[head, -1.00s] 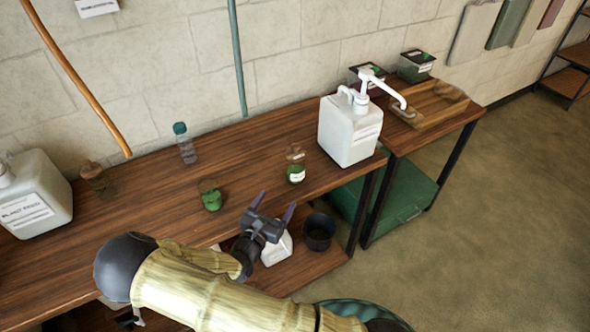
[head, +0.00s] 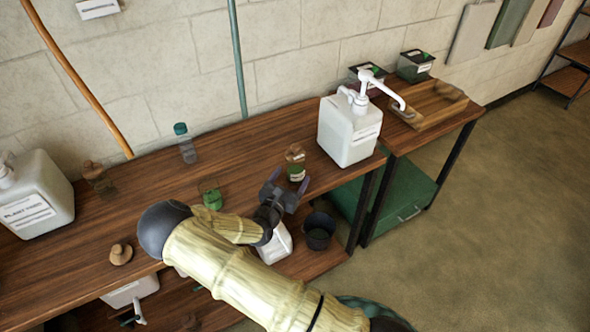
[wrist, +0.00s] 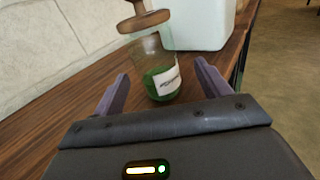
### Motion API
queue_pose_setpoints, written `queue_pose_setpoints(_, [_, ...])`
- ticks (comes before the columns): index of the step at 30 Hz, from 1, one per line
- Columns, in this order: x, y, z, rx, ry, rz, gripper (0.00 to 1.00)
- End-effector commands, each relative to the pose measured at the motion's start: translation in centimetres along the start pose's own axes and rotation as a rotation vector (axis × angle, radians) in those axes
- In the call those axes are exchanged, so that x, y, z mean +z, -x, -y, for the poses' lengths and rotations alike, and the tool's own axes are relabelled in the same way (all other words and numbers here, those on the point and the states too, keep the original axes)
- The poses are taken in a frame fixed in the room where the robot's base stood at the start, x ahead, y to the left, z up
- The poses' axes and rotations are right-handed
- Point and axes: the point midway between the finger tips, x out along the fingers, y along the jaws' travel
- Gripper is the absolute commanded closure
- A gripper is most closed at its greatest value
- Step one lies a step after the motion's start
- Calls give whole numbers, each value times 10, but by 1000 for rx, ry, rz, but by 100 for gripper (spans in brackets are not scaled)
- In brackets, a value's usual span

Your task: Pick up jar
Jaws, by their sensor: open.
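A glass jar (head: 296,166) with a brown knobbed lid, a white label and green contents stands upright on the wooden bench. In the wrist view the jar (wrist: 162,78) is ahead of my fingers, roughly centred between them, and appears just beyond the tips. My gripper (head: 286,182) is open and empty, its two purple fingers pointing at the jar from the near side. Another glass jar (head: 209,194) with green contents and no lid on it stands to the left. Its lower part is partly hidden by my arm.
A large white pump bottle (head: 348,132) stands behind and right of the jar. A clear bottle with a teal cap (head: 185,143) is at the back. A loose brown lid (head: 121,254) lies at the left front. A black pot (head: 318,231) sits on the lower shelf.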

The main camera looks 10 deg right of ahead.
Motion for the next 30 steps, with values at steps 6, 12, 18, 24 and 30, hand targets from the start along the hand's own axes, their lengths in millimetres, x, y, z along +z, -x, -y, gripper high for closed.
queue_pose_setpoints(6, [0,-23,-3,-2,0,1,24])
queue_pose_setpoints(12, [-1,-49,-5,-1,1,0,24])
queue_pose_setpoints(18, [-2,-52,-5,0,0,0,24])
queue_pose_setpoints(24, [-2,-51,-5,0,0,0,24])
queue_pose_setpoints(30, [-2,-51,-5,0,0,0,28])
